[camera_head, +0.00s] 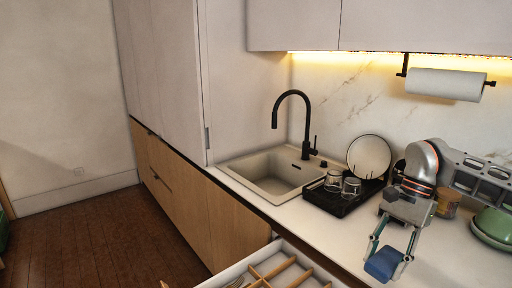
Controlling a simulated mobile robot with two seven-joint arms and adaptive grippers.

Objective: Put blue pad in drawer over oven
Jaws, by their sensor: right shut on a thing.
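The blue pad (383,264) is held at the fingertips of my right gripper (386,256), which is shut on it. The gripper points down, with the pad over or just above the counter near its front edge; the exact height cannot be told. An open drawer (232,272) with wooden dividers shows at the bottom of the view, left of the pad. Some cutlery lies in its left part. The oven is not in view. My left gripper is not in view.
A sink (270,175) with a black tap (290,96) is set in the counter. A black rack (338,205) holds glasses and a plate (369,157). A green bowl (492,226) and a jar (447,205) stand at right. A paper roll (445,84) hangs above.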

